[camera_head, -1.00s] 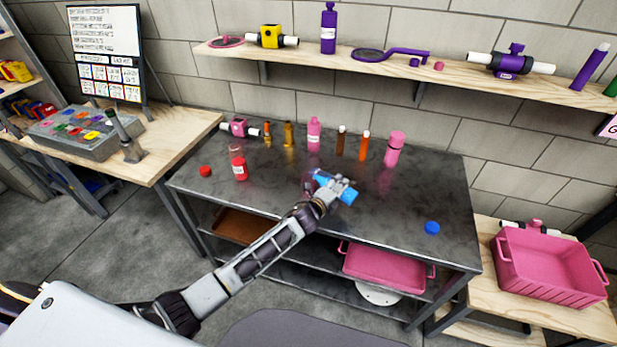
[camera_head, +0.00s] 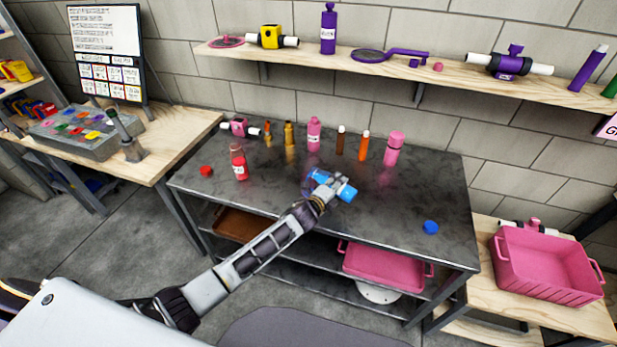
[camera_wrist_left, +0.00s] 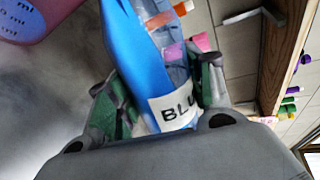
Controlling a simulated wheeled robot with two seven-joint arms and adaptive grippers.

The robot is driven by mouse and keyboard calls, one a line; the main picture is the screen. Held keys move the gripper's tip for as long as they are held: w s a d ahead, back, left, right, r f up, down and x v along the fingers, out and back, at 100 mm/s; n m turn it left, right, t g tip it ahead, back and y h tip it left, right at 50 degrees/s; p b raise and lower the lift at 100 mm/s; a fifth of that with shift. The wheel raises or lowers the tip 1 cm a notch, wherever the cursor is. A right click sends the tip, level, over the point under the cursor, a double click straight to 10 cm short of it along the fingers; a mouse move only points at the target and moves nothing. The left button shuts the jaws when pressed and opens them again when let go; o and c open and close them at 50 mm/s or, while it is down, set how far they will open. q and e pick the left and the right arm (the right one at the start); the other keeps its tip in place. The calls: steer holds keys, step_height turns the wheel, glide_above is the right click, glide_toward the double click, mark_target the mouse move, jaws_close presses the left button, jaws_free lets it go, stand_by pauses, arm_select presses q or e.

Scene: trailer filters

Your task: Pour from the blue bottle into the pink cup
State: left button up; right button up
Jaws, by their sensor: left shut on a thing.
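The blue bottle (camera_head: 347,193) is in my left gripper (camera_head: 328,187), tilted far over above the dark table. In the left wrist view the blue bottle (camera_wrist_left: 130,40) lies between the two fingers of my left gripper (camera_wrist_left: 163,90), its white label partly readable. A pink-purple vessel, seemingly the pink cup (camera_head: 308,186), stands just left of the gripper, mostly hidden in the head view. I cannot tell whether liquid is flowing. My right gripper is out of view.
A blue cap (camera_head: 431,227) lies on the dark table (camera_head: 390,215) at the right. A red bottle (camera_head: 239,163) and a red cap (camera_head: 206,170) stand at the left. Several bottles, including a pink one (camera_head: 314,134), line the back. The right front of the table is mostly clear.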

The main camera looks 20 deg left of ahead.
arm_select(q)
steer(key=shift+r+p, duration=0.3)
steer(key=shift+p, duration=0.1)
stand_by(1.0)
steer(key=shift+d+f+b, duration=0.1)
steer(key=shift+f+b, duration=0.6)
steer(key=shift+b, duration=0.35)
steer(key=b, duration=0.1)
steer(key=f+m+b, duration=0.1)
steer(key=shift+s+d+f+y+b, duration=0.1)
steer(key=shift+d+f+y+b, duration=0.1)
steer(key=shift+d+y+b, duration=0.15)
steer(key=shift+a+r+m, duration=0.15)
steer(key=shift+m, duration=0.25)
steer(key=shift+a+m+t, duration=0.1)
steer(key=shift+m+t, duration=0.2)
steer(key=shift+m, duration=0.1)
